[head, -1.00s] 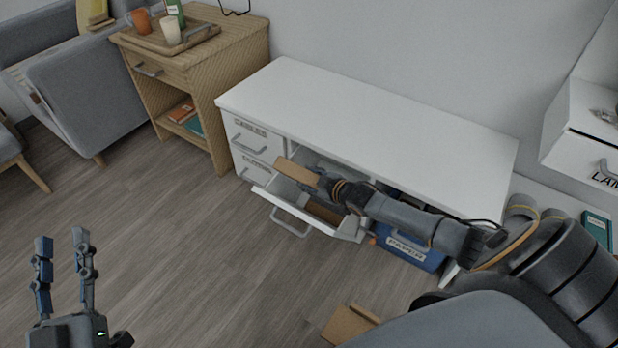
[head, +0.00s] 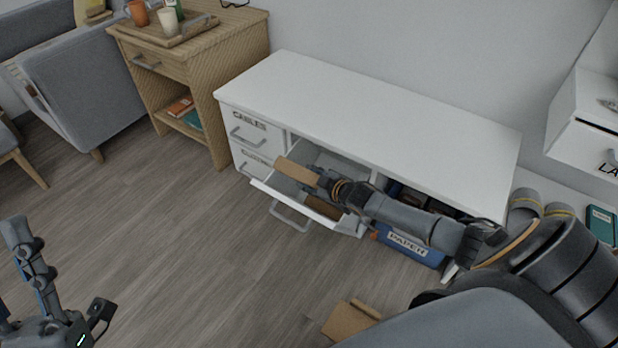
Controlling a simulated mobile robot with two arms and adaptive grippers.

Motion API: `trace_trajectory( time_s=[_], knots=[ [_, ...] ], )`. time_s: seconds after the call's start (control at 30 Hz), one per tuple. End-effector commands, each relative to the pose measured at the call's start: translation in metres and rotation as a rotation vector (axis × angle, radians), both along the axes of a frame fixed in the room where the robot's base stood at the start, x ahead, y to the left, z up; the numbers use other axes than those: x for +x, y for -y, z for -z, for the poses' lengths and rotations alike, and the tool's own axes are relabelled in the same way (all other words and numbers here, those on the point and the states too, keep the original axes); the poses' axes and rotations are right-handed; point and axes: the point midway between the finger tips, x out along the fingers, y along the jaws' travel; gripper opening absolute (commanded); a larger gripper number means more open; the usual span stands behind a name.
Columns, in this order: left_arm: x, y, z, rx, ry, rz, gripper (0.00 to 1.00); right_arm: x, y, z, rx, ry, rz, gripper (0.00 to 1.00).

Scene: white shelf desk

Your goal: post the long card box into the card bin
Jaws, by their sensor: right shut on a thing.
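The long card box (head: 296,171), a light brown slab, is in my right gripper (head: 318,178), which is shut on its right end. The box is over the pulled-out drawer (head: 299,206) of the white desk; I cannot tell whether it touches the drawer. The gripper's fingertips are partly hidden. My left gripper (head: 30,262) is at the lower left, partly cut off by the frame edge, away from the desk; its finger gap does not show clearly. No bin with a readable card label shows.
A blue bin (head: 408,247) labelled PAPER stands under the desk (head: 370,110), partly behind my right arm. A brown piece (head: 322,208) lies in the drawer. A cardboard item (head: 349,320) is on the floor.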

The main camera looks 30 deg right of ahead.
Motion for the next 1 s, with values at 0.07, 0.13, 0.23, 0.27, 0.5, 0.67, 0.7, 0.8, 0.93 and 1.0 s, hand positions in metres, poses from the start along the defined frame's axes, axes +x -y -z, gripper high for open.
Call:
trace_trajectory(
  time_s=[0.07, 0.13, 0.23, 0.27, 0.5, 0.67, 0.7, 0.8, 0.93, 1.0],
  knots=[
    [-0.002, 0.000, -0.001, -0.004, 0.010, 0.001, 0.36, 0.000, 0.000, 0.001, 0.000, 0.001, 0.000, 0.10],
    [-0.002, 0.000, -0.002, -0.005, 0.015, 0.001, 0.36, 0.000, 0.000, 0.001, 0.000, 0.001, 0.000, 0.10],
    [-0.003, 0.000, -0.002, -0.005, 0.016, 0.001, 0.36, 0.000, 0.000, 0.001, 0.000, 0.001, 0.000, 0.10],
    [-0.003, 0.000, -0.002, -0.005, 0.016, 0.001, 0.36, 0.000, 0.000, 0.001, 0.000, 0.001, 0.000, 0.10],
    [-0.002, 0.000, -0.002, -0.005, 0.015, 0.001, 0.36, 0.000, 0.000, 0.001, 0.000, 0.000, 0.000, 0.68],
    [-0.002, 0.000, -0.002, -0.005, 0.015, 0.001, 0.36, 0.000, 0.000, 0.001, -0.001, 0.000, 0.000, 0.68],
    [-0.002, 0.000, -0.002, -0.005, 0.015, 0.001, 0.36, 0.000, 0.000, 0.001, -0.001, 0.000, 0.000, 0.68],
    [-0.002, 0.000, -0.002, -0.005, 0.015, 0.001, 0.36, -0.001, 0.000, 0.001, 0.000, -0.001, 0.000, 0.68],
    [-0.002, 0.000, -0.002, -0.005, 0.015, 0.001, 0.36, -0.008, 0.001, -0.001, 0.001, -0.002, 0.000, 0.68],
    [-0.002, 0.000, -0.002, -0.005, 0.015, 0.001, 0.36, -0.016, 0.002, -0.004, 0.001, -0.002, -0.001, 0.68]
  ],
)
